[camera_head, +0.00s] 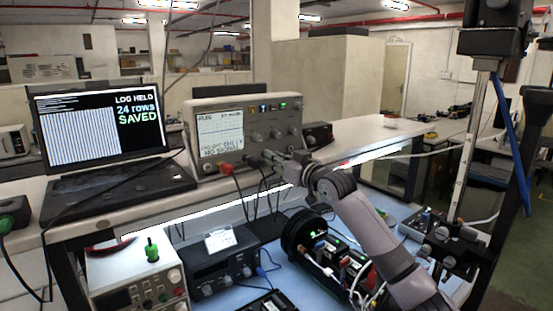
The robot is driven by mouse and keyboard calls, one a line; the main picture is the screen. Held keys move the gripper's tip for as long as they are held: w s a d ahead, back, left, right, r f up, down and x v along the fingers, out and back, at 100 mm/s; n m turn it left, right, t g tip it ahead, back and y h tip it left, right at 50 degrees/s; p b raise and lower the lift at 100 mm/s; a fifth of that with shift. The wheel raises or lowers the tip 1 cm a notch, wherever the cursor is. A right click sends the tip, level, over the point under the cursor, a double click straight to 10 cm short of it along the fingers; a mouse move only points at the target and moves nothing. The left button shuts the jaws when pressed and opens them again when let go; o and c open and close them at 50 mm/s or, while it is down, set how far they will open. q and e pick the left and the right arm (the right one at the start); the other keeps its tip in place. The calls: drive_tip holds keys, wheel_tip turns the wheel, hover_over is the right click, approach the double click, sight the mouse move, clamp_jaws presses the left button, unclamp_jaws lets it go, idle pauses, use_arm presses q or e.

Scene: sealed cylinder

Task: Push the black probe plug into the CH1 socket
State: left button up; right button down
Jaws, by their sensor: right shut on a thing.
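The grey bench instrument (277,122), with a screen and knobs, stands on the raised shelf at the centre. A red plug (226,169) with a dark cable is at its lower front edge. My right gripper (272,158) reaches in from the lower right, at the instrument's lower front. It is shut on a small dark thing, apparently the black probe plug (254,162), just in front of the panel. The CH1 socket cannot be made out at this size. Whether the plug touches or enters a socket cannot be told. My left gripper is out of view.
A laptop (100,130) reading "LOG HELD 24 rows SAVED" stands left on the shelf. Below are a white unit with a green knob (151,250), a black unit (215,264) and a round dark cylinder end (300,232). Cables hang below the instrument. A metal post (470,150) stands right.

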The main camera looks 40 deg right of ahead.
drive_tip(key=shift+w+p, duration=0.35)
drive_tip(key=shift+w, duration=0.05)
drive_tip(key=c, duration=1.4)
unclamp_jaws()
drive_tip(key=shift+s, duration=0.1)
drive_tip(key=shift+s+f, duration=0.1)
drive_tip(key=shift+s, duration=0.25)
drive_tip(key=s, duration=0.7)
drive_tip(key=s+a, duration=0.1)
drive_tip(key=s, duration=0.3)
drive_tip(key=shift+a, duration=0.1)
